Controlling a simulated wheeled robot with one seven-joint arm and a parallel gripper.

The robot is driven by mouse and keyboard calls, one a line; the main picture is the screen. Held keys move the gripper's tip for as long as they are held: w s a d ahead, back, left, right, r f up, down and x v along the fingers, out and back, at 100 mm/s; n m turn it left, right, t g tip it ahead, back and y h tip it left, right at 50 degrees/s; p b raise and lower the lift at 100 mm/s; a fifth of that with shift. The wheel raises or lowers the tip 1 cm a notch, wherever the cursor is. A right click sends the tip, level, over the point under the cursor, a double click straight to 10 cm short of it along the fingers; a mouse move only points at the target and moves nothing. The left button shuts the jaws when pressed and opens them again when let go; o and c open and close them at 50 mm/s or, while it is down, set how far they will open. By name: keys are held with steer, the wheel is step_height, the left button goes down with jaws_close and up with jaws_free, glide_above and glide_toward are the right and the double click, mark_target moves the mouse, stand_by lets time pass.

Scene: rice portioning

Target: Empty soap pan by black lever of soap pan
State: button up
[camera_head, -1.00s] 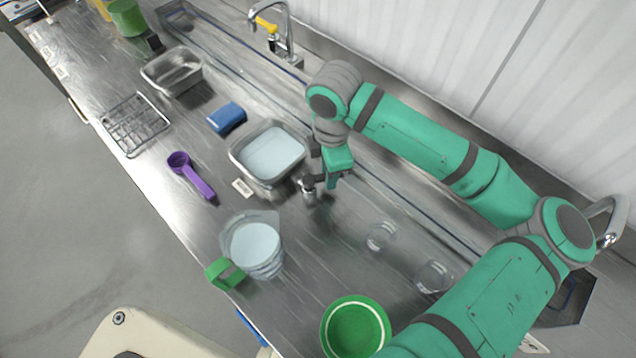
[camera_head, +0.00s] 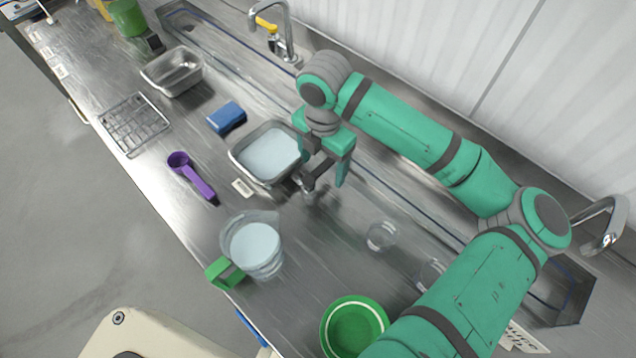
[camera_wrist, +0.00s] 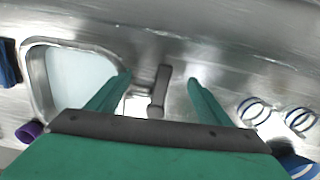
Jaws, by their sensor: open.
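The soap pan (camera_head: 240,166) is a rectangular metal pan holding pale blue liquid. It sits mid-counter, and its corner fills the left of the wrist view (camera_wrist: 38,85). The dark lever (camera_wrist: 162,78) sticks up from a metal spout piece at the pan's right side. My gripper (camera_wrist: 158,80) is open above this side of the pan, with its green fingers on either side of the lever. The lever appears between the fingers without visible contact. In the head view my gripper (camera_head: 323,168) partly hides the lever and the pan's right edge.
A clear jug (camera_head: 270,262) with pale liquid and a green handle stands in front of the pan. Two small clear glasses (camera_head: 381,236) and a green bowl (camera_head: 355,325) are to the right. A blue sponge (camera_head: 227,117), purple scoop (camera_head: 192,176) and wire rack (camera_head: 134,125) lie left.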

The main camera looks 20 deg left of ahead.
steer(key=shift+r, duration=0.1)
steer(key=shift+r, duration=3.9)
